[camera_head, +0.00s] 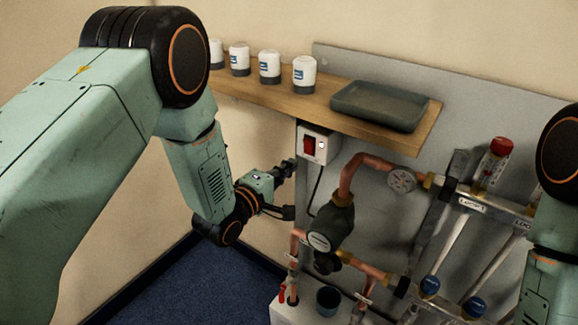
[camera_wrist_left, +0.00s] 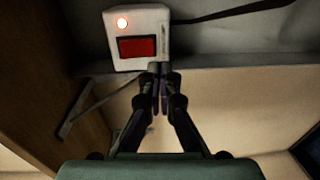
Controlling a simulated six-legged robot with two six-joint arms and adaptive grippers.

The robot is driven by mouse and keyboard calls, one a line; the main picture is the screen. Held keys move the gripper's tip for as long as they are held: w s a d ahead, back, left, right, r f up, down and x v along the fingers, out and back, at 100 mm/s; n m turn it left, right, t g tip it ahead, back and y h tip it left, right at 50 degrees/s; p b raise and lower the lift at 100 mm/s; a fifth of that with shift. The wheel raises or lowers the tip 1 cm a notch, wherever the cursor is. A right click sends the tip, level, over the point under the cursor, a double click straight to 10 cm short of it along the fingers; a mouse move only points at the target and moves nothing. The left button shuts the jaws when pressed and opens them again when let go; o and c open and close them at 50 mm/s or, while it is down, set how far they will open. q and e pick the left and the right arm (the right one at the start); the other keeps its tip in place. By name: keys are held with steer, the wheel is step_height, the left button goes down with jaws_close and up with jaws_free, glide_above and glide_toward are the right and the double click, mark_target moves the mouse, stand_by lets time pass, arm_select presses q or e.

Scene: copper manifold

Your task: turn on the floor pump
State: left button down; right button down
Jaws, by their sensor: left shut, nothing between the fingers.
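A white switch box (camera_head: 318,157) with a red rocker switch (camera_head: 309,146) is fixed to the grey panel just below the wooden shelf. My left gripper (camera_head: 288,166) is shut and empty, just left of and below the box. In the left wrist view its fingertips (camera_wrist_left: 160,70) are close to the box's edge, near the red rocker (camera_wrist_left: 137,47); contact cannot be told. The dark green pump (camera_head: 331,226) sits in the copper pipework below. My right gripper is out of view.
The shelf (camera_head: 270,95) above carries several white jars (camera_head: 304,75) and a grey tray (camera_head: 380,105). A black cable runs down from the box. Copper pipes (camera_head: 362,168) and valves fill the right side. The blue floor (camera_head: 170,285) is clear at lower left.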

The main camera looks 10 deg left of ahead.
arm_select(q)
steer(key=f+v, duration=0.2)
steer(key=v, duration=0.8)
steer(key=shift+f+p, duration=0.2)
steer(key=shift+p, duration=0.25)
steer(key=shift+a, duration=0.1)
